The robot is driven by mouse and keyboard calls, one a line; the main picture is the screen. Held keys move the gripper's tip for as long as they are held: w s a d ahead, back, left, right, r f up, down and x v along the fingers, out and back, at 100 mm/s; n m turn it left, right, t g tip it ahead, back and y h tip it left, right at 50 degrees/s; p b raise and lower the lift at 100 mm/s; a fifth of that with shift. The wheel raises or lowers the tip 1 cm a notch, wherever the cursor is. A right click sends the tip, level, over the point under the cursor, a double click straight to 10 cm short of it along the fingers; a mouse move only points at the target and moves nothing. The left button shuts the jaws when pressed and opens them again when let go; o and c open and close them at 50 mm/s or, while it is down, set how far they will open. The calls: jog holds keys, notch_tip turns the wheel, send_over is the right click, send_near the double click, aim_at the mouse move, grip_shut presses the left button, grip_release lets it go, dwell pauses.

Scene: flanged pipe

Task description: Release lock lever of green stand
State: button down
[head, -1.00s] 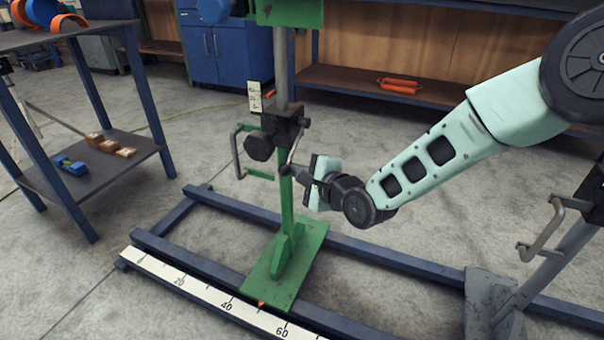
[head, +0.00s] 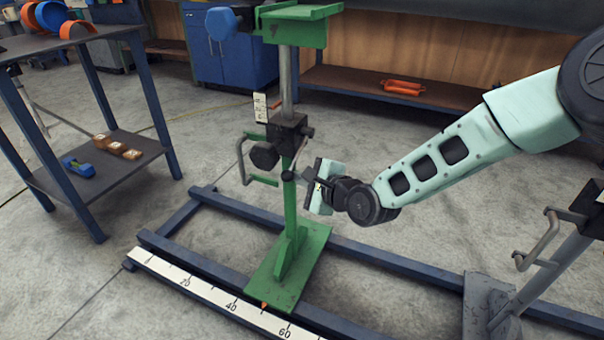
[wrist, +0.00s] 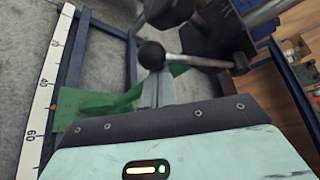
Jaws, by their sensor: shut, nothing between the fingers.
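The green stand (head: 291,212) stands upright on its green base plate (head: 282,280), with a black clamp (head: 287,132) around its grey post. The lock lever (head: 298,152) slants down from the clamp to a dark ball knob (head: 287,175). In the wrist view the ball knob (wrist: 151,54) and the lever rod (wrist: 200,61) lie just beyond my gripper's fingers (wrist: 157,90). My gripper (head: 300,178) is shut and empty, to the right of the knob and very close to it. I cannot tell whether it touches.
Blue floor rails (head: 390,262) and a white scale (head: 200,290) run below the stand. A grey stand with a bent handle (head: 540,245) is at right. A dark table (head: 70,42) stands at left. A bent handle (head: 242,160) sticks out left of the clamp.

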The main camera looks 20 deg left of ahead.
aim_at(279, 157)
jog(key=r+m+g+p, duration=0.1)
jog(key=r+p, duration=0.1)
jog(key=p, duration=0.1)
jog(key=s+r+m+g+p, duration=0.1)
jog(key=r+p, duration=0.1)
jog(key=p, duration=0.1)
jog(key=r+m+g+p, duration=0.1)
jog(key=r+p, duration=0.2)
jog(key=shift+s+a+r+m+g+h, duration=0.1)
jog(key=shift+s+m+g+h, duration=0.1)
jog(key=shift+m+g+h, duration=0.15)
jog(key=shift+w+r+m+g+p, duration=0.2)
jog(key=shift+w+r+m+p, duration=0.1)
jog(key=shift+r+p, duration=0.7)
jog(key=shift+w+r+m+g+p, duration=0.15)
jog(key=shift+w+r+p, duration=0.1)
jog(key=shift+r+p, duration=0.75)
notch_tip(279, 157, down, 5)
jog(key=b, duration=0.3)
jog(key=w+p+v, duration=0.2)
jog(key=v, duration=0.9)
jog(key=shift+s+r, duration=0.15)
jog(key=shift+s, duration=0.15)
